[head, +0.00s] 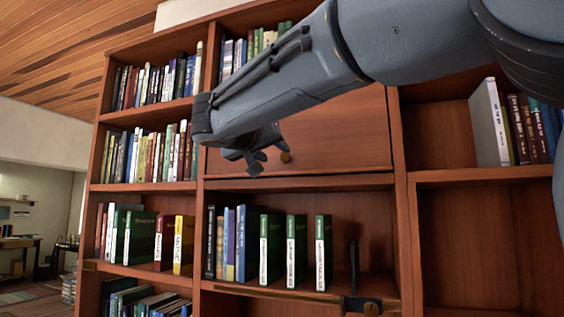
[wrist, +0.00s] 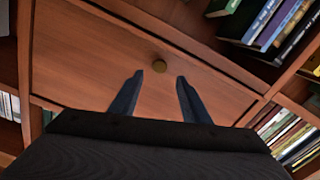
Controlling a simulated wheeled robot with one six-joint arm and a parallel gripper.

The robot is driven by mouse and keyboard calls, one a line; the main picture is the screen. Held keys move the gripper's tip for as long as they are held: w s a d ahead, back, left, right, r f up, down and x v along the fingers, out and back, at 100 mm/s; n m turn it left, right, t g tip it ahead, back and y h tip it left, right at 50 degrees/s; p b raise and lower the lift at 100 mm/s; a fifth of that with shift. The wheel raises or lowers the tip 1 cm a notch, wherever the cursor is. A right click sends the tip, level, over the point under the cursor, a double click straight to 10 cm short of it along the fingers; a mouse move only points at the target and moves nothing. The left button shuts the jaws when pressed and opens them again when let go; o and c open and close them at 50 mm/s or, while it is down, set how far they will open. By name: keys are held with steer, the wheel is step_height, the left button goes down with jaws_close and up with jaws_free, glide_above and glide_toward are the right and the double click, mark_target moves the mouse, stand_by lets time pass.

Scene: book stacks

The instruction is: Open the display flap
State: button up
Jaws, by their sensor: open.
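The display flap (head: 345,135) is a flat reddish-brown wooden panel in the middle bay of the bookcase. It looks shut, flush in its frame. My gripper (head: 258,164) is in front of the panel, a little left of the knob in the head view. My arm hides the panel's upper left part.
Books stand on the shelf below the flap (head: 289,250) and in the left bay (head: 150,160). The right bay's lower compartment (head: 470,245) is empty.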

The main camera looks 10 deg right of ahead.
mark_target(285, 157)
steer(key=p+x, duration=0.3)
steer(key=x, duration=0.4)
steer(key=shift+w+d+r+p, duration=0.1)
steer(key=shift+w+d+p, duration=0.1)
steer(key=shift+w+p, duration=0.1)
jaws_close()
